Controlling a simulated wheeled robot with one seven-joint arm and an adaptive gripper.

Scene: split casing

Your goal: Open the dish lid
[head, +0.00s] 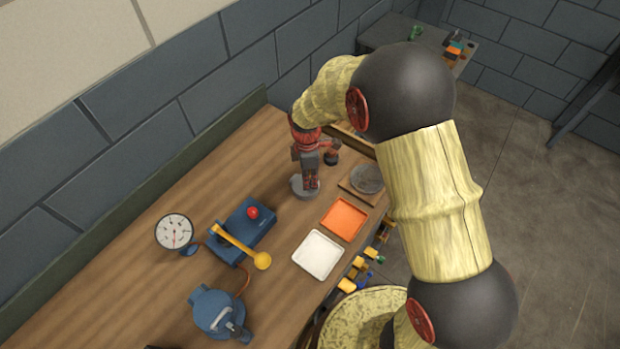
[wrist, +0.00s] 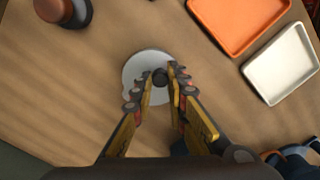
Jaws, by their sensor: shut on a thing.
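The dish lid (wrist: 133,72) is a pale grey round disc with a dark knob (wrist: 159,77) in the middle. In the head view the grey disc (head: 299,190) shows on the wooden bench, partly hidden by my gripper. My gripper (wrist: 160,80) points down over it, its two fingers on either side of the knob and shut on it. In the head view my gripper (head: 311,184) stands right above the disc. I cannot tell whether the lid is raised, and any dish under it is hidden.
An orange tray (head: 344,218) and a white tray (head: 317,255) lie to the right. A round grey dish (head: 368,178) sits on a wooden board near the edge.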

